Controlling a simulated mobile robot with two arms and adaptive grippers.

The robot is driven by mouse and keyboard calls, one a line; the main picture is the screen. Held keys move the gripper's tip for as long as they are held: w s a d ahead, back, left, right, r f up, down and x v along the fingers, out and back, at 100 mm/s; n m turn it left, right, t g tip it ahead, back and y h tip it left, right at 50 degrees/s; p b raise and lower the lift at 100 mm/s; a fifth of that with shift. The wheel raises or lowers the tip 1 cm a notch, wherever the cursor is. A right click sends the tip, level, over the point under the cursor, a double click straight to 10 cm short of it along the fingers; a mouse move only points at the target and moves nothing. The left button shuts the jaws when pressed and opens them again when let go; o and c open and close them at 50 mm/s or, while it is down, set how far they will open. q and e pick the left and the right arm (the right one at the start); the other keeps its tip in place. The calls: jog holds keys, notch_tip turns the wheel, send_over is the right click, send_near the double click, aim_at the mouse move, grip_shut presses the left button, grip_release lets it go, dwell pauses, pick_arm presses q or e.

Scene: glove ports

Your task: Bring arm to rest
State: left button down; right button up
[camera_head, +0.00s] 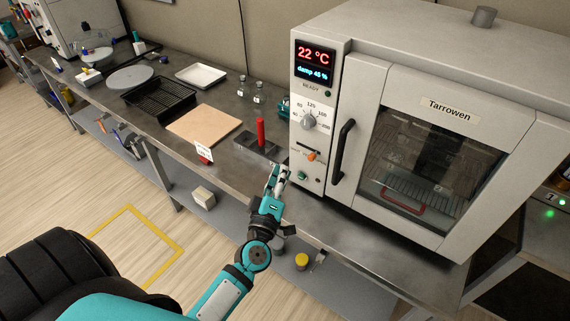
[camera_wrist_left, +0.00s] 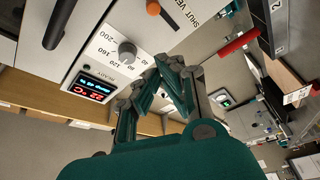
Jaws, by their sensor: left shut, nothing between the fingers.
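My left gripper (camera_head: 278,172) is shut and empty in the head view, held over the front of the bench, just left of the oven's control panel. In the left wrist view its closed fingers (camera_wrist_left: 168,72) show in front of the panel. The left arm reaches up from the bottom of the head view. The oven (camera_head: 400,110) is a large pale box with a closed glass door and a black handle (camera_head: 342,150). Its display (camera_head: 315,62) reads 22 °C and damp 45 %. An orange lever (camera_head: 312,156) sits low on the panel. My right gripper is not in view.
The bench holds a dark block with a red handle (camera_head: 261,133), a tan board (camera_head: 204,125), a black rack (camera_head: 158,97), a white tray (camera_head: 201,75) and small glass bottles (camera_head: 257,92). A lower shelf carries a yellow-lidded jar (camera_head: 301,261). The wooden floor in front is open.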

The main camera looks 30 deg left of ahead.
pick_arm(q)
jog(key=s+d+f+m+g+h, duration=0.2)
jog(key=s+f+m+g, duration=0.15)
jog(key=f, duration=0.85)
jog(key=s+d+f+m+g+h+b, duration=0.1)
jog(key=s+d+f+m+g+h, duration=0.2)
jog(key=f, duration=0.8)
jog(key=s+d+f+m+g+h, duration=0.15)
jog(key=s+f+m, duration=0.25)
jog(key=f, duration=0.8)
jog(key=s+f+m+g, duration=0.2)
jog(key=s+f, duration=0.4)
jog(key=s, duration=0.4)
jog(key=s+a+f+m+g+y+b, duration=0.1)
jog(key=s+f+m+g, duration=0.2)
jog(key=s+f, duration=0.4)
jog(key=s+a+f+m+g, duration=0.1)
jog(key=s+f+g, duration=0.4)
jog(key=s, duration=1)
notch_tip(320, 180, down, 2)
jog(key=shift+s+f+m, duration=0.1)
jog(key=shift+s+m, duration=0.05)
jog(key=shift+m, duration=0.7)
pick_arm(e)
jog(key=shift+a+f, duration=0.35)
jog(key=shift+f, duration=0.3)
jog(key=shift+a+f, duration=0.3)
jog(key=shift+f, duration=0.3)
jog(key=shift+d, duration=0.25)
